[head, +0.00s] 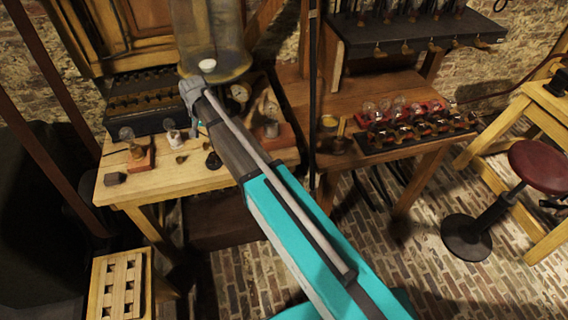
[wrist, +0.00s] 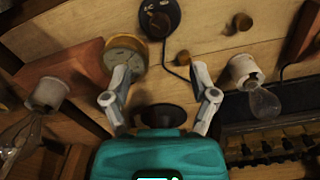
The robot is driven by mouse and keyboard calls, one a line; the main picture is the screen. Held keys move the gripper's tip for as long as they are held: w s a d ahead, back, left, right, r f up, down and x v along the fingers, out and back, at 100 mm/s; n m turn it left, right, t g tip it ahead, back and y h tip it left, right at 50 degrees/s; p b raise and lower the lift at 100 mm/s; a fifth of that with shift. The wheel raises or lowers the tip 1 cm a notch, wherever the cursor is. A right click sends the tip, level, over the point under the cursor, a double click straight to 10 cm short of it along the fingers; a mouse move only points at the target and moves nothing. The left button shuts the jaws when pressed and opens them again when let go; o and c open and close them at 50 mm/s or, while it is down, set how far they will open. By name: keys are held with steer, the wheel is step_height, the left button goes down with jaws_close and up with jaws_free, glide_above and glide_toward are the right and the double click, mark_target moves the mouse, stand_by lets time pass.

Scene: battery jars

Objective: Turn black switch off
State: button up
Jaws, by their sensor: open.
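A round black piece with a brass-coloured knob, which looks like the black switch, lies on the light wooden table top, upper middle in the wrist view (wrist: 160,18). A small black piece near the table's front edge in the head view (head: 213,160) looks like the same one. My gripper (wrist: 160,75) is open and empty, with its two grey fingers spread over the table. The black piece lies beyond the fingertips, apart from them. In the head view my gripper (head: 192,95) is over the back of the table, and my arm hides part of the table top.
Bulbs in white holders stand on both sides of my fingers (wrist: 48,92) (wrist: 243,70). A round brass gauge (wrist: 125,55) is close to the left finger. A large glass jar (head: 210,40) stands behind my gripper. A red stool (head: 540,167) is at right.

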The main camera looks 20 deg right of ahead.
steer(key=shift+r+p, duration=2.05)
steer(key=shift+r, duration=0.25)
steer(key=s+d+f+n+b, duration=0.1)
steer(key=s+d+f+b, duration=0.2)
steer(key=s+d, duration=0.7)
steer(key=s+d+f+n+b, duration=0.1)
steer(key=s+d+f+b, duration=0.2)
steer(key=s+d, duration=0.7)
steer(key=shift+s+d+n, duration=0.2)
steer(key=shift+d+n, duration=0.1)
steer(key=shift+d, duration=0.55)
steer(key=shift+f, duration=0.1)
steer(key=shift+s+d, duration=0.3)
steer(key=shift+s, duration=0.15)
